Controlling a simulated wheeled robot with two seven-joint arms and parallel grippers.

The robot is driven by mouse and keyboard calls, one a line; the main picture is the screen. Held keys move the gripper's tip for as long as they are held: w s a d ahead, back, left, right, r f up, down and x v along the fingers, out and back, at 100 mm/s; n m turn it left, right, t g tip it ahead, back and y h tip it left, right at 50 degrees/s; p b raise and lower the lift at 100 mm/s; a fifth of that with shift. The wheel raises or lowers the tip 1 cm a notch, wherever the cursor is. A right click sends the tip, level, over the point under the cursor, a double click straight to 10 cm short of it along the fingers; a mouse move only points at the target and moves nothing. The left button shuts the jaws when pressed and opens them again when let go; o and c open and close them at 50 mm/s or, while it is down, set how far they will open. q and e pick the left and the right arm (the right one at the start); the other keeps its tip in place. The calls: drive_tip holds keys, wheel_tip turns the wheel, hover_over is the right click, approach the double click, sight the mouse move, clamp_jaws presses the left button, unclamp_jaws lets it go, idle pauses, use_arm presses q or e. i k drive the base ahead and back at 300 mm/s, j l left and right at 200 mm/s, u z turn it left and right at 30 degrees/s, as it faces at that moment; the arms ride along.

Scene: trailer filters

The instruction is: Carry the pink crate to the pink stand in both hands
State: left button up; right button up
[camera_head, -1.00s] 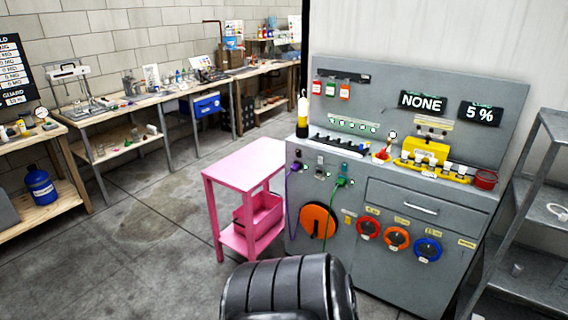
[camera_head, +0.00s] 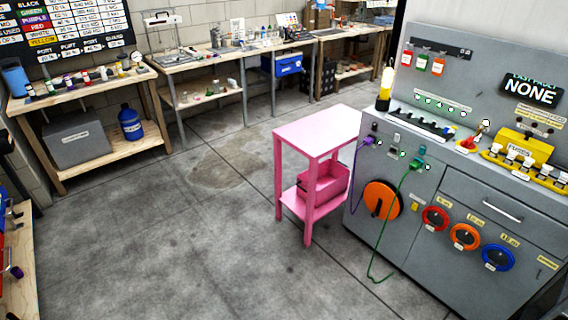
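The pink stand (camera_head: 318,131) is a small two-level table on the floor, just left of the grey console. A pink crate (camera_head: 323,185) sits on its lower shelf, under the top board. The top board is bare, and the stand's legs partly hide the crate. Neither of my grippers shows in this view.
The grey console (camera_head: 450,190) stands close at the right of the stand, with a green cable (camera_head: 383,240) hanging to the floor. Wooden workbenches (camera_head: 98,100) line the back wall. Another bench (camera_head: 20,265) edges in at the left. The floor (camera_head: 190,240) in front is clear.

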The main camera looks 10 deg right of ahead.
sight(322, 129)
drive_tip(key=z, duration=0.7)
drive_tip(key=i+j, duration=0.15)
drive_tip(key=j, duration=0.25)
drive_tip(key=i+j, duration=0.2)
drive_tip(key=j, duration=0.2)
drive_tip(key=i+j+u, duration=0.1)
drive_tip(key=j+u, duration=0.25)
drive_tip(key=i+j+u, duration=0.1)
drive_tip(key=u, duration=0.25)
drive_tip(key=i+j+u, duration=0.15)
drive_tip(key=u, duration=2.05)
